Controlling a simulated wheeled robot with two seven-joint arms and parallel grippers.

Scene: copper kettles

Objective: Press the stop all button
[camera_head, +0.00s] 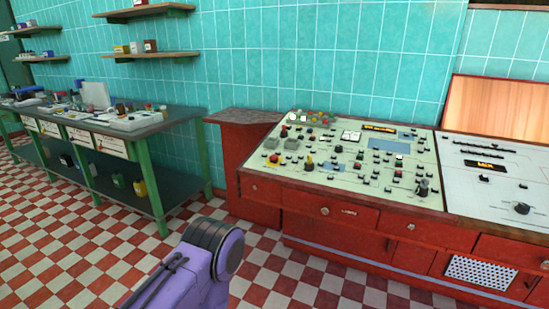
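The control panel (350,160) is a pale sloped board full of small buttons and knobs, set on a red cabinet. Red buttons show on its left part: one near the front (274,158) and one farther back (283,132). A yellow knob (309,162) stands to the right of the front red one. Labels are too small to read, so I cannot tell which button is stop all. Neither of my grippers is in view. A purple link of my arm shows at the bottom, in front of the cabinet and apart from the panel.
A second, paler panel (500,180) with a black knob adjoins on the right. A red side cabinet (240,150) stands left of the control panel. A green-legged workbench (110,130) with several items lines the left wall. The checkered floor (80,240) is clear in front.

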